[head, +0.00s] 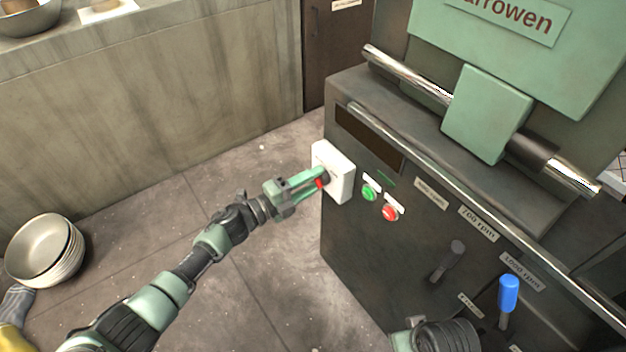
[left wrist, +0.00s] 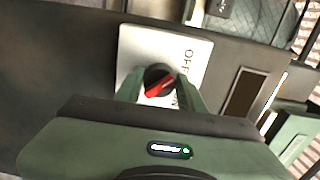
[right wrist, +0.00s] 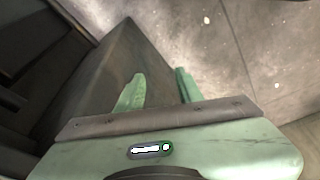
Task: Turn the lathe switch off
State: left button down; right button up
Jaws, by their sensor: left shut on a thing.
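The lathe switch (head: 324,178) is a dark round knob with a red pointer on a white box (head: 345,188) at the left end of the dark lathe cabinet. In the left wrist view the knob (left wrist: 157,76) sits on a white plate (left wrist: 135,48) with lettering that reads "OF", partly hidden. My left gripper (head: 317,180) is shut on the knob, one finger on each side. In that view the red pointer lies tilted. My right gripper (right wrist: 160,77) is open and empty, low beside the cabinet's dark side.
A green button (head: 369,193) and a red button (head: 390,213) are just right of the box. A blue-handled lever (head: 508,292) and a dark lever (head: 447,262) are on the cabinet front. Stacked bowls (head: 45,250) are at the left. Floor between is clear.

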pick_arm(q)
jog(key=c, duration=0.9)
grip_release()
jog(key=p+v, duration=0.1)
jog(key=v, duration=0.7)
pick_arm(e)
notch_tip(320, 180, down, 4)
jog(key=shift+a+r, duration=0.1)
